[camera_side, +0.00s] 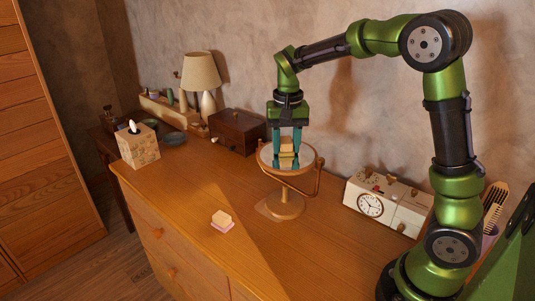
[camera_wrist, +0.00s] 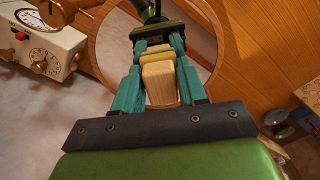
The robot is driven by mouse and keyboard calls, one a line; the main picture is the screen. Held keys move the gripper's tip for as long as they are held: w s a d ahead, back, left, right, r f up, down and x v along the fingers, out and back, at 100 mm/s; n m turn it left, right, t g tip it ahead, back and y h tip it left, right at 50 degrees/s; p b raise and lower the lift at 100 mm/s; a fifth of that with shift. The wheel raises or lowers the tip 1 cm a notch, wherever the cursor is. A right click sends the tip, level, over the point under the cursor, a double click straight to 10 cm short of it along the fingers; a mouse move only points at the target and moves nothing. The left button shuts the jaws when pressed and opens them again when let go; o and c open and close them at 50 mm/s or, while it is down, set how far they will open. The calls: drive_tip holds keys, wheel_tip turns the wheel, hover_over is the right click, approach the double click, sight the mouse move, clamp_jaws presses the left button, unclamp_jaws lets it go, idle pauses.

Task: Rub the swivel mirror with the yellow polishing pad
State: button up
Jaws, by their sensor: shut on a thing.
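The swivel mirror (camera_side: 268,158) stands on its wooden base on the dresser, its round face tipped to nearly level and facing up. My gripper (camera_side: 288,152) points down over the mirror, shut on the yellow polishing pad (camera_side: 288,147). The pad has a pale wooden block and a yellow layer at its lower end. In the wrist view the pad (camera_wrist: 158,82) sits between my teal fingers, and the mirror (camera_wrist: 207,50) reflects the fingers and pad. The yellow layer is at the mirror face and appears to touch it; the exact contact line is hard to tell.
A pale block on a pink layer (camera_side: 222,221) lies on the dresser top (camera_side: 185,205) in front. A white clock unit (camera_side: 385,203) stands right of the mirror. A dark wooden box (camera_side: 237,131), lamp (camera_side: 201,75) and tissue box (camera_side: 138,148) stand left.

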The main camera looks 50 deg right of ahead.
drive_tip(key=shift+w, duration=1.25)
drive_tip(key=shift+w+r, duration=0.15)
drive_tip(key=shift+w, duration=0.05)
wheel_tip(320, 180, up, 8)
drive_tip(key=shift+s, duration=0.1)
